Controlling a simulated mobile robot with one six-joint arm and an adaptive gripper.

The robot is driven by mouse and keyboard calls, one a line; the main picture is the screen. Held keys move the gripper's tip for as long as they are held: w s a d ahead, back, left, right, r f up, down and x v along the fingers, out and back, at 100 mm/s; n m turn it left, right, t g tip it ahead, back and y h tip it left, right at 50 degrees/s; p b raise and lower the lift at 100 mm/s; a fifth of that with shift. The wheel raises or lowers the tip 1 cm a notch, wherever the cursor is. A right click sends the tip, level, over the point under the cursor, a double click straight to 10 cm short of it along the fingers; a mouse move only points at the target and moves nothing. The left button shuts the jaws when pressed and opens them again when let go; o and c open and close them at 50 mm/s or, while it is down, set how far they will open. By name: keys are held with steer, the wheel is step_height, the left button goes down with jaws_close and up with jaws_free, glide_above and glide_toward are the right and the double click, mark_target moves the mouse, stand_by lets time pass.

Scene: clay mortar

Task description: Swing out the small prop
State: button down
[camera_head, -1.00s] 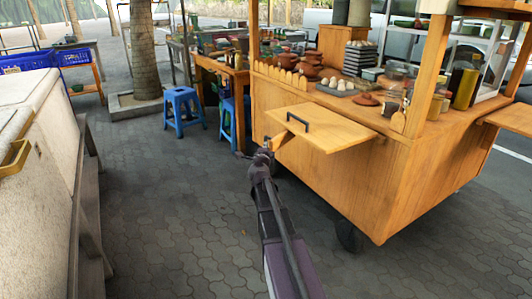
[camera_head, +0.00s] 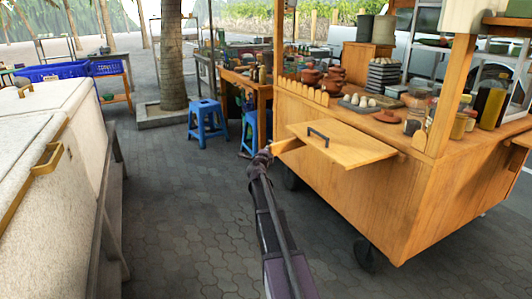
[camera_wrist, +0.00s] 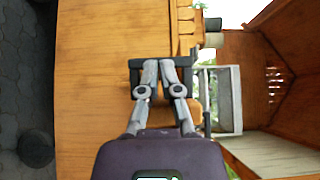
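A short wooden piece (camera_head: 289,145), which looks like the small prop, shows at the left edge of the cart's fold-out shelf (camera_head: 352,151). The shelf is roughly level and has a dark handle (camera_head: 318,136) on top. My gripper (camera_head: 266,151) is just left of the wooden piece, close to the cart's side; I cannot tell whether they touch. In the wrist view my gripper (camera_wrist: 160,64) lies in front of the orange wooden panel (camera_wrist: 95,95). Its grey finger links lean together, with dark parts outside them. Its opening and any hold are unclear.
The wooden cart (camera_head: 400,205) stands at right, with pots, jars and a tray of eggs (camera_head: 368,102) on top. Blue stools (camera_head: 207,118) stand behind my gripper. White chests (camera_head: 50,170) line the left. Paving between is clear.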

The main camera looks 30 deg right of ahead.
steer(key=shift+w+d+r, duration=0.1)
steer(key=shift+w+d, duration=0.1)
steer(key=shift+w, duration=0.4)
steer(key=shift+a, duration=0.1)
steer(key=s+a, duration=0.4)
steer(key=a, duration=0.5)
steer(key=shift+s+a, duration=0.2)
steer(key=shift+a, duration=0.15)
